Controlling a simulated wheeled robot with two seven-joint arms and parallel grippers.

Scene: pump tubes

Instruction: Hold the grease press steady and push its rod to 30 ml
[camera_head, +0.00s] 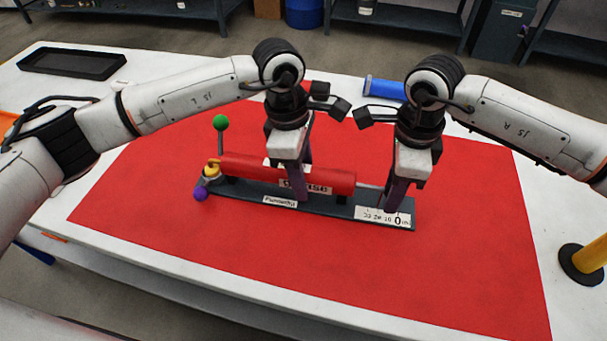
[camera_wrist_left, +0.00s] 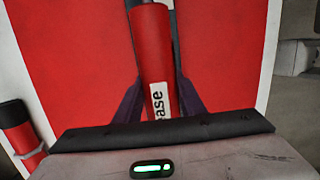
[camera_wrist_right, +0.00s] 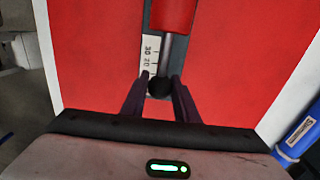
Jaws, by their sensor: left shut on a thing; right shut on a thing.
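The grease press lies on a dark base plate (camera_head: 330,210) on the red mat. Its red barrel (camera_head: 240,167) also shows in the left wrist view (camera_wrist_left: 152,60). My left gripper (camera_head: 300,188) is shut on the barrel, one finger on each side. A grey rod (camera_wrist_right: 164,60) comes out of the barrel's end to a black knob (camera_wrist_right: 159,87). My right gripper (camera_head: 392,203) is shut on this knob. A white scale (camera_wrist_right: 150,50) lies beside the rod, with 30 and 20 readable; the right finger hides part of it. The knob is past the 20 mark, away from the barrel.
A green ball (camera_head: 221,122), a yellow part (camera_head: 211,170) and a purple ball (camera_head: 200,194) sit at the press's left end. A blue tube (camera_head: 385,88) lies behind. A black tray (camera_head: 72,62) is back left. A yellow post (camera_head: 594,255) stands right. The front mat is clear.

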